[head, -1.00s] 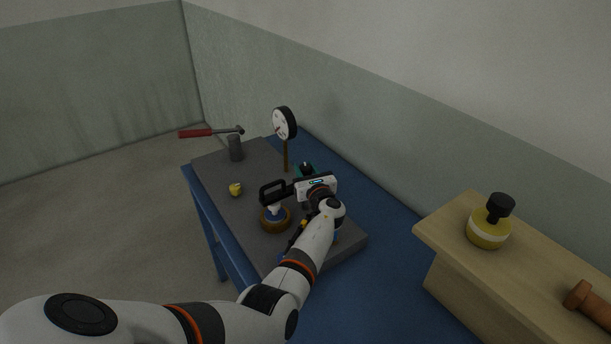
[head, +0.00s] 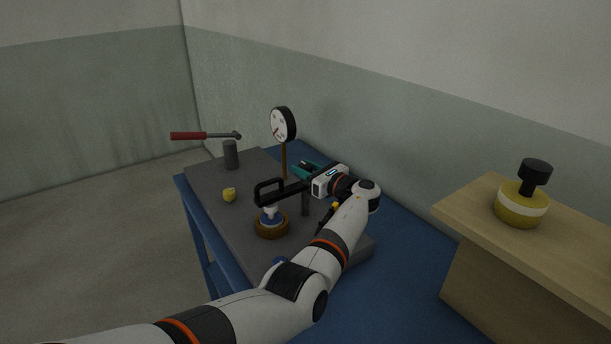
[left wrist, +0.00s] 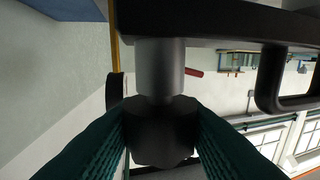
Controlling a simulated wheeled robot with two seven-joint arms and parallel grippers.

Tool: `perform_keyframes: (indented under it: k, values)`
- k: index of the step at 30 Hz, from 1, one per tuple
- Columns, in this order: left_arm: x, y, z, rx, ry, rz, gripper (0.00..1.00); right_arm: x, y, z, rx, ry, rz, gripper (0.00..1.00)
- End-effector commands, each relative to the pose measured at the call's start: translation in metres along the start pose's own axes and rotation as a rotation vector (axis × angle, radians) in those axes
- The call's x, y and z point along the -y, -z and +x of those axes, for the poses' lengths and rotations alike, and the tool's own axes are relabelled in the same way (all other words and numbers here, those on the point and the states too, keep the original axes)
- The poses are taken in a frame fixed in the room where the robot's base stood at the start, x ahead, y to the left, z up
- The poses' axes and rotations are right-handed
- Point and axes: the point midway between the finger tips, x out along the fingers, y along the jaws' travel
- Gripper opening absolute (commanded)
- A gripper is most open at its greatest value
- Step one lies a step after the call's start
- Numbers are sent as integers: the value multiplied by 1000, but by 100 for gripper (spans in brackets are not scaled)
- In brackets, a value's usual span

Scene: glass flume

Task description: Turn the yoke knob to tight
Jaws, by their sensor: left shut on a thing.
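My left gripper (head: 308,170) is over the far right part of the grey slab, its teal fingers pointing left. In the left wrist view the teal fingers close on both sides of a dark faceted knob (left wrist: 160,133). A grey shaft (left wrist: 160,68) joins the knob to a black bar (left wrist: 215,22). The bar, which I take for the yoke, also shows in the head view with its loop handle (head: 268,184) at the left end. The knob is hidden in the head view. I cannot read any tight mark. My right gripper is in neither view.
A round dial gauge (head: 283,124) stands on a post behind the bar. A brown ring-shaped base (head: 271,229) and a small yellow object (head: 229,195) are on the slab (head: 215,183). A yellow jar (head: 521,208) stands on a wooden shelf.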

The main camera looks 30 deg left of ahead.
Motion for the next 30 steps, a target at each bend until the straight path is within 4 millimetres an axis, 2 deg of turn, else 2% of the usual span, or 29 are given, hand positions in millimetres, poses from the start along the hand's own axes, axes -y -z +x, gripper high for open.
perform_keyframes:
  k: [11, 12, 15, 24, 28, 30]
  values:
    - [0, 0, 0, 1, 3, 2, 12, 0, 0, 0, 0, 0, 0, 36]
    - [0, 0, 0, 1, 3, 2, 41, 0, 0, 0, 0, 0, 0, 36]
    - [0, 0, 0, 1, 3, 1, 55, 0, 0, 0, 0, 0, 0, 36]
    - [0, 0, -2, 0, 2, 0, 55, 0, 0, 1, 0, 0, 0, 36]
    - [0, -1, -15, -1, 1, 1, 55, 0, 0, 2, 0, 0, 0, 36]
    - [-1, -1, -28, 1, -1, 0, 55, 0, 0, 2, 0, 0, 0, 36]
